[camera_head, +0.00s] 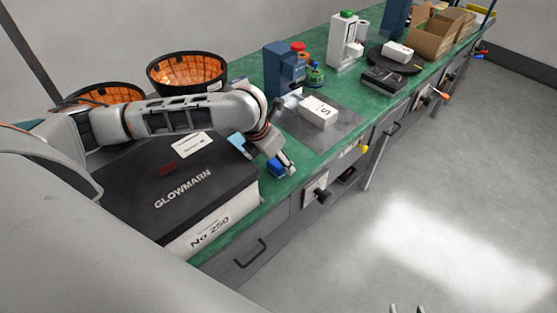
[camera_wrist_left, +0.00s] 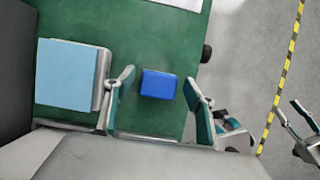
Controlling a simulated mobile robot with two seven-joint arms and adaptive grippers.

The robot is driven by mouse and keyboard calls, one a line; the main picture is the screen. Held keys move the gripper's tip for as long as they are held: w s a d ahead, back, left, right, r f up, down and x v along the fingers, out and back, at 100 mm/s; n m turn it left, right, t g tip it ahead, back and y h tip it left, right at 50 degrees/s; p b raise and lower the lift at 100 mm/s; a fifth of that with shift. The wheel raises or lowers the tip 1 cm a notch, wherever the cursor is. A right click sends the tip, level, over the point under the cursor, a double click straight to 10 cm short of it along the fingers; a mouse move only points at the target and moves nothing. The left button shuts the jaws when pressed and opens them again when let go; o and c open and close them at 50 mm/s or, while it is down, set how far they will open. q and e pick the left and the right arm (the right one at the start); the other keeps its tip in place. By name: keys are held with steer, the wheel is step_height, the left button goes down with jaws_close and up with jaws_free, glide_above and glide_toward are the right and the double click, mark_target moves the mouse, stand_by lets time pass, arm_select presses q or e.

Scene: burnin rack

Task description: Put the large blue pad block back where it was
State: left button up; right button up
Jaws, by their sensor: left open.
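A blue block (camera_head: 274,168) is at the front edge of the green bench, partly hidden by my left gripper (camera_head: 281,161). In the left wrist view the block (camera_wrist_left: 158,85) lies on the green top between the spread fingers of my left gripper (camera_wrist_left: 160,98), with a gap on each side. I cannot tell how far the fingertips are above the bench. My right gripper (camera_head: 406,308) shows only its fingertips, apart, at the bottom edge of the head view. It also shows in the left wrist view (camera_wrist_left: 310,128), over the floor, with nothing visible in it.
A light blue square (camera_wrist_left: 68,75) lies left of my left gripper. A white box (camera_head: 318,111) sits on a grey mat (camera_head: 345,122) farther right. Orange-lined round bins (camera_head: 187,70) stand behind.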

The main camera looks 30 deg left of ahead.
arm_select(q)
steer(key=p+v, duration=0.2)
steer(key=v, duration=0.9)
steer(key=shift+r, duration=0.2)
steer(key=shift+s, duration=0.1)
